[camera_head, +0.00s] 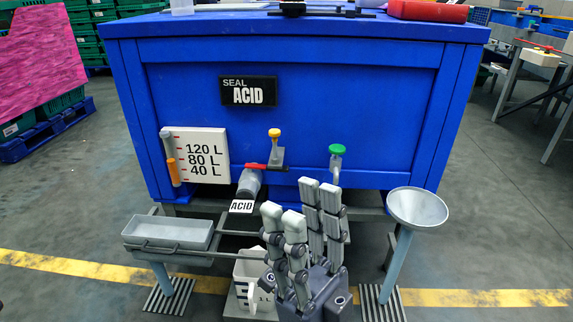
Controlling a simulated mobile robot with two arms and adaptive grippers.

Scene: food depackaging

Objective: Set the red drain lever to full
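The red drain lever (264,167) sits on top of the grey drain pipe (249,183) low on the front of the blue tank (330,60). A small ACID tag (241,206) hangs at the pipe's mouth. My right gripper (299,200) points up in front of the tank, below and right of the lever. Its grey fingers are spread apart with nothing seen between them. It appears nearer the camera than the lever, and I see no contact. My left gripper is not in view.
A yellow-topped valve (275,146) and a green-topped valve (337,163) stand right of the lever. A level gauge (195,156) is at left. Below are a metal tray (170,232), a white jug (250,270) partly behind my gripper, and a funnel (417,208) at right.

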